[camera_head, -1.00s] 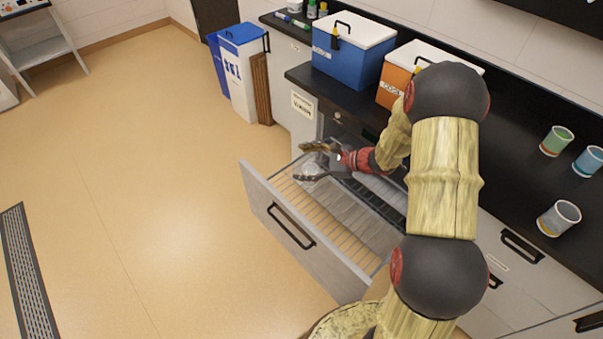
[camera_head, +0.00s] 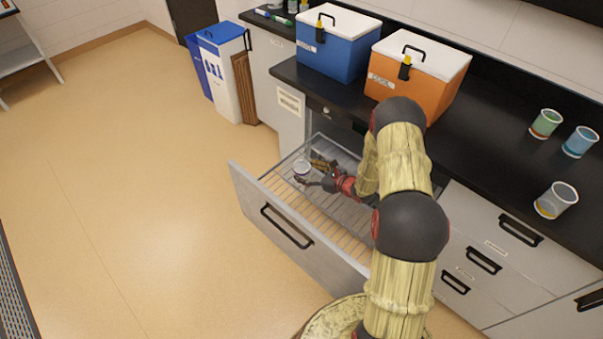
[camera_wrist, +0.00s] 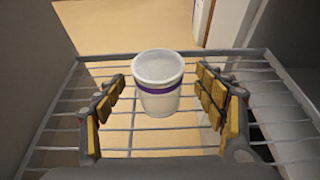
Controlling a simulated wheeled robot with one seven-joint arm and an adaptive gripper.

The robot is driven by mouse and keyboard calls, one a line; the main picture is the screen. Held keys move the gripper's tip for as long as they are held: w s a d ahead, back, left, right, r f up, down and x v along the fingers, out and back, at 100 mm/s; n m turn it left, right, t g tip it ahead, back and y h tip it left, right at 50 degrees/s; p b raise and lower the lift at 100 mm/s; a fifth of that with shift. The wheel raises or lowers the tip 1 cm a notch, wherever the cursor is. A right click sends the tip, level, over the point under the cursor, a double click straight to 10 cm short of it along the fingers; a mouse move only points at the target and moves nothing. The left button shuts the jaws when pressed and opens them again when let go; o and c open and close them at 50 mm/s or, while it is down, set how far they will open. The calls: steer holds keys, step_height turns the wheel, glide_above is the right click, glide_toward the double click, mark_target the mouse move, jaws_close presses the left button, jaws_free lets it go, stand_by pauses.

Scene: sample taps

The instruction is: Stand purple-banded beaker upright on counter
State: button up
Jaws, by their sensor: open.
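The purple-banded beaker (camera_wrist: 158,98) stands upright in the wrist view, a pale cup with a purple band, on the wire rack of the open drawer. In the head view the beaker (camera_head: 302,167) is near the drawer's far left end. My gripper (camera_wrist: 162,100) is open, with one finger on each side of the beaker in the picture. The beaker appears a little beyond the fingertips, and I see no contact. In the head view my gripper (camera_head: 310,174) reaches low into the drawer. The dark counter (camera_head: 480,130) runs along the right, above the drawer.
The drawer front (camera_head: 290,240) and its side walls surround the rack. A blue cooler (camera_head: 335,55) and an orange cooler (camera_head: 425,85) stand on the counter. Green (camera_head: 546,123), blue (camera_head: 580,141) and yellow-banded (camera_head: 556,200) beakers stand at right. Counter between the orange cooler and these is clear.

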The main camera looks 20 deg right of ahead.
mark_target(301, 169)
steer(key=b+x, duration=0.1)
steer(key=x, duration=0.2)
steer(key=shift+s+a+f, duration=0.15)
steer(key=shift+w, duration=0.4)
steer(key=shift+c, duration=1.4)
steer(key=shift+a, duration=0.1)
steer(key=c, duration=0.8)
